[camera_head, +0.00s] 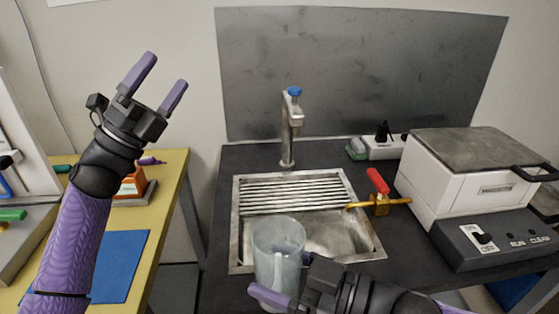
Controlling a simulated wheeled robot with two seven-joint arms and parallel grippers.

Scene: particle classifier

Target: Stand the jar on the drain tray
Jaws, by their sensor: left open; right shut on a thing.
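The jar (277,241) is a clear, slightly bluish cylinder, held upright at the front left of the sink. My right gripper (279,290) is shut on the jar near its lower part; one purple finger shows at the jar's left side, and the jar partly hides the other. The drain tray (290,192) is a ribbed metal rack across the back part of the sink, behind the jar. It looks empty. My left gripper (160,78) is open and empty, raised above the yellow table at the left.
A metal tap (289,130) with a blue top stands behind the tray. The sink basin (325,232) lies in front of it. A brass valve with a red handle (378,182) is at its right. A white machine (470,175) fills the right side.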

